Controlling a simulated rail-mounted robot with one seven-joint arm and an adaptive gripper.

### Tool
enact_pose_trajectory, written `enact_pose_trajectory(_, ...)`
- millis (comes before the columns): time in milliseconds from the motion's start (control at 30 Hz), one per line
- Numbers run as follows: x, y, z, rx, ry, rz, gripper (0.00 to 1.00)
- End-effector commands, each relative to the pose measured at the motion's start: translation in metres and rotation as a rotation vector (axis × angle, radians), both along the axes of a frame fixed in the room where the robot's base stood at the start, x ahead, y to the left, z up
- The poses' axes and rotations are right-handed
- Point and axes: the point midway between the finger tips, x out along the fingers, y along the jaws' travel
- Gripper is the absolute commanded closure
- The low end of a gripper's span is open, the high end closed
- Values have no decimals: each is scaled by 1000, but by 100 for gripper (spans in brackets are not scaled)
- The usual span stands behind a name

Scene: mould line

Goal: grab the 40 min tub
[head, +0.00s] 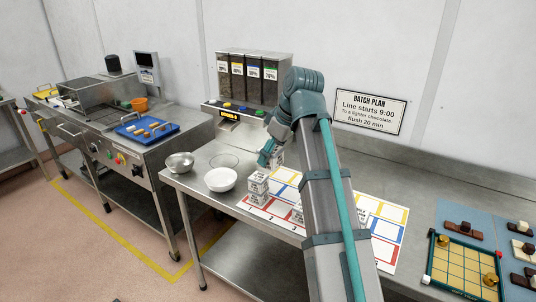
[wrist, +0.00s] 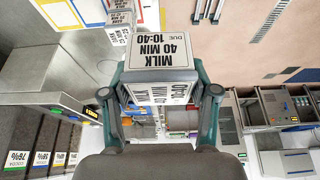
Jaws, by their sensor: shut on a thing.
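The milk tub marked 40 MIN, DUE 10:40 (wrist: 160,52) is a white box with black print, upside down in the wrist view. My gripper (wrist: 160,95) has one finger on each side of it and is shut on it. In the head view my gripper (head: 268,158) is above the bench by the tub stack, and the held tub (head: 279,158) is partly hidden by the gripper. Other white printed tubs (head: 258,188) stand stacked on the coloured mat below. Another tub (head: 297,213) stands partly behind my arm.
A white bowl (head: 220,180) and a steel bowl (head: 180,164) are left of the mat (head: 379,240). The chocolate dispenser (head: 247,82) stands behind. A gridded tray (head: 462,265) and chocolate pieces lie at the right. Bare bench (head: 400,175) shows behind my arm.

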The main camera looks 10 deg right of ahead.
Motion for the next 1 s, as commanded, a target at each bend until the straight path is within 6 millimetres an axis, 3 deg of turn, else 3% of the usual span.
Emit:
enact_pose_trajectory(533, 0, 0, 62, 1, -1, 0, 79)
enact_pose_trajectory(1000, -1, 0, 58, 1, 2, 0, 79)
